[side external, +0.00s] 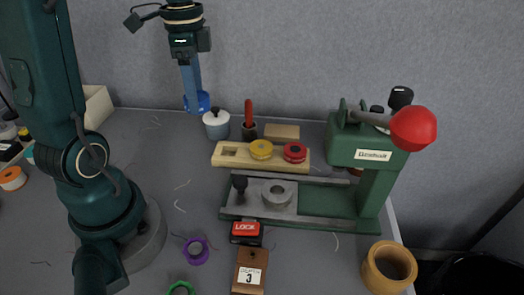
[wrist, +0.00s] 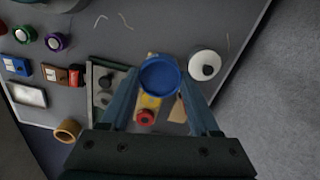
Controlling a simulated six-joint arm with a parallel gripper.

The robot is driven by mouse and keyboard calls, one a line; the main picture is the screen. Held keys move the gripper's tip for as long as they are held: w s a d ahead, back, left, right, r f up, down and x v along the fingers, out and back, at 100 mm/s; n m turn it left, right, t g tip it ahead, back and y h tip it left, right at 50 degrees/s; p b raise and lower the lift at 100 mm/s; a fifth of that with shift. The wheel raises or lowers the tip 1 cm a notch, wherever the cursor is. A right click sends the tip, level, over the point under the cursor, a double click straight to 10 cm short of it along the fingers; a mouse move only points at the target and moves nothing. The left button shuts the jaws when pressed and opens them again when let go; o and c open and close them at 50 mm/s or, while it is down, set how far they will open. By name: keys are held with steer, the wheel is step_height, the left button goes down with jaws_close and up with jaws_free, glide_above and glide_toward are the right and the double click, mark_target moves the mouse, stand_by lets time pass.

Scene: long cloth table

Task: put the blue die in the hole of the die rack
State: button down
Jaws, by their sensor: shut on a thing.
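The blue die (side external: 198,103) is a round blue piece, held high above the back of the table in the side view. My gripper (side external: 192,92) is shut on it; in the wrist view the die (wrist: 160,76) sits between the two fingertips. The die rack (side external: 223,162) is a pale wooden bar behind the press. Its left end has an open hole (side external: 229,151); a yellow die (side external: 261,148) and a red die (side external: 294,151) sit in the middle and right places. The gripper is up and left of the rack in the side view.
A grey-white pot with a black knob (side external: 216,125) and a red-handled tool (side external: 249,120) stand behind the rack. The green press (side external: 365,150) with its red lever knob stands at right, its base in front of the rack. A wooden cup (side external: 388,266) is front right.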

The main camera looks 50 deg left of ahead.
steer(key=s+a+n, duration=0.2)
steer(key=s+a, duration=0.2)
steer(key=a, duration=0.1)
steer(key=shift+w+d+f, duration=1.3)
steer(key=shift+w+f, duration=0.1)
steer(key=shift+f, duration=0.45)
steer(key=shift+w+d+f, duration=1.3)
steer(key=shift+w+f, duration=0.15)
steer(key=shift+f, duration=0.35)
steer(key=shift+w+d+f, duration=1.3)
steer(key=shift+w+f, duration=0.1)
steer(key=shift+f, duration=0.45)
steer(key=shift+f, duration=0.1)
steer(key=shift+f, duration=0.35)
steer(key=shift+c, duration=0.6)
jaws_free()
steer(key=shift+r, duration=0.1)
